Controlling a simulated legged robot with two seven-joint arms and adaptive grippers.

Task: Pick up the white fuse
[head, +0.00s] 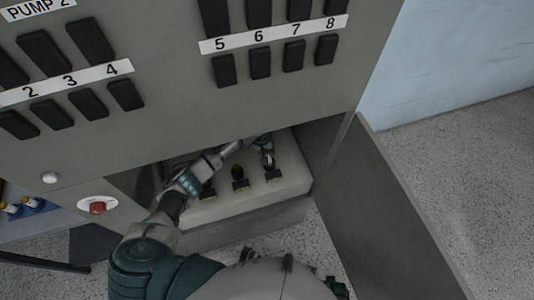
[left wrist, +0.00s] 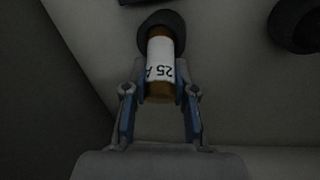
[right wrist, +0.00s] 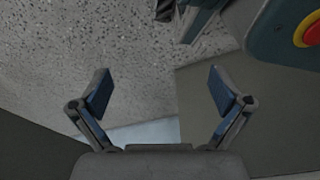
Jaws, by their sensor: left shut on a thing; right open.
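The white fuse (left wrist: 159,62) shows in the left wrist view, with a white "25 A" label and a brown-gold end. Its far end is at a round black socket; I cannot tell how deep it sits there. My left gripper (left wrist: 160,97) is shut on the fuse, one finger at each side of its near end. In the head view my left gripper (head: 267,150) is at the rightmost fuse position inside the open cabinet and partly hides the fuse. My right gripper (right wrist: 160,92) is open and empty in the right wrist view.
The pale fuse block (head: 292,182) also holds dark holders (head: 240,184) left of the gripper. The cabinet panel (head: 200,125) with black switches overhangs the opening. An open door (head: 405,220) stands right.

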